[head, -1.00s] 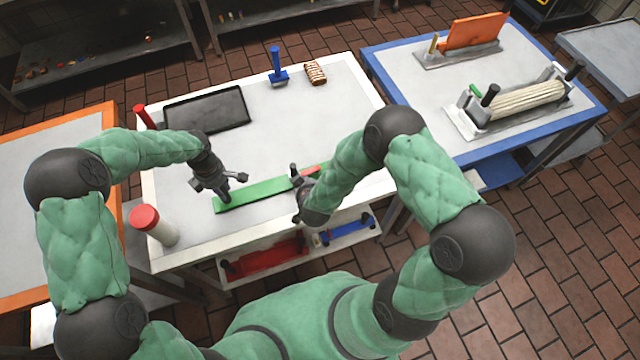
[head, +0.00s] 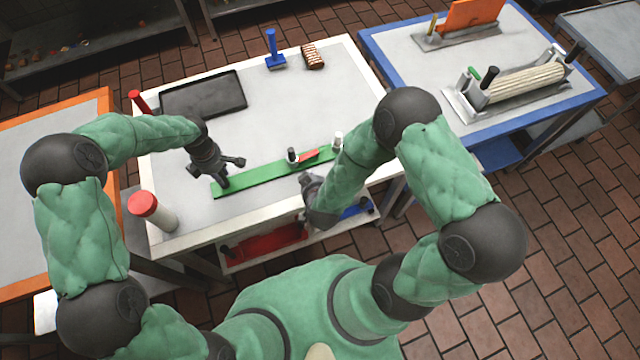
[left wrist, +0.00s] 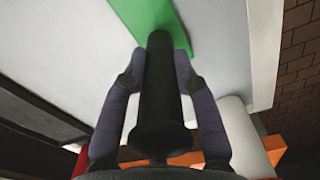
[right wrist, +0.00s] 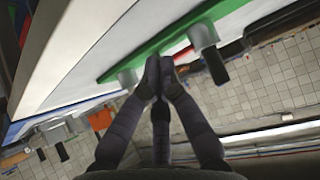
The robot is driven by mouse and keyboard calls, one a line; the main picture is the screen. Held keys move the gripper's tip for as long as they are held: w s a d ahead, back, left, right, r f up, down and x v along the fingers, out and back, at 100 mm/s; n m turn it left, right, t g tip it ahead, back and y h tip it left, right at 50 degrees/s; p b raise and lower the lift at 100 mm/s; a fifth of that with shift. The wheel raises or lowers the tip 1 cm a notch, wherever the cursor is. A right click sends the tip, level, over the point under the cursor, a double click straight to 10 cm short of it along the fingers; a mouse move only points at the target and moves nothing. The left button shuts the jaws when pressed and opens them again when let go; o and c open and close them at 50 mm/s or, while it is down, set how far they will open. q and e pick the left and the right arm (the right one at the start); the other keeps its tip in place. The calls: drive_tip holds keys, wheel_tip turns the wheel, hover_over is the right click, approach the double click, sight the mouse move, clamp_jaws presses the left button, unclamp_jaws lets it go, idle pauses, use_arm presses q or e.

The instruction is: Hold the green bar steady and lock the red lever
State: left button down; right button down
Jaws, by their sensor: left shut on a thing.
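The green bar (head: 260,177) lies near the front edge of the white-rimmed table (head: 193,235). My left gripper (head: 224,172) is shut on the black handle (left wrist: 157,90) at the bar's left end. The red lever (head: 308,155) sits on the bar right of centre, beside a black knob (head: 292,155). A pale post (head: 337,140) stands near the bar's right end. My right gripper (head: 308,180) is at the bar's front side, just below the lever in the picture. In the right wrist view its fingertips (right wrist: 160,75) are together, with nothing visible between them; contact with the bar is unclear.
A red-capped bottle (head: 150,208) stands at the front left. The table's middle is clear.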

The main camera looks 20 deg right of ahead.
sight(307, 157)
drive_tip(key=shift+s+d+r+n+y, duration=0.6)
drive_tip(key=shift+s+r+n+y, duration=0.75)
drive_tip(key=shift+s+r, duration=1.35)
drive_tip(key=shift+n, duration=0.25)
drive_tip(key=x, duration=1)
drive_tip(key=shift+s+f, duration=0.25)
drive_tip(key=shift+f, duration=0.05)
drive_tip(key=shift+w, duration=1.25)
drive_tip(key=shift+w+a, duration=0.15)
drive_tip(key=shift+w, duration=0.6)
drive_tip(key=shift+r, duration=0.1)
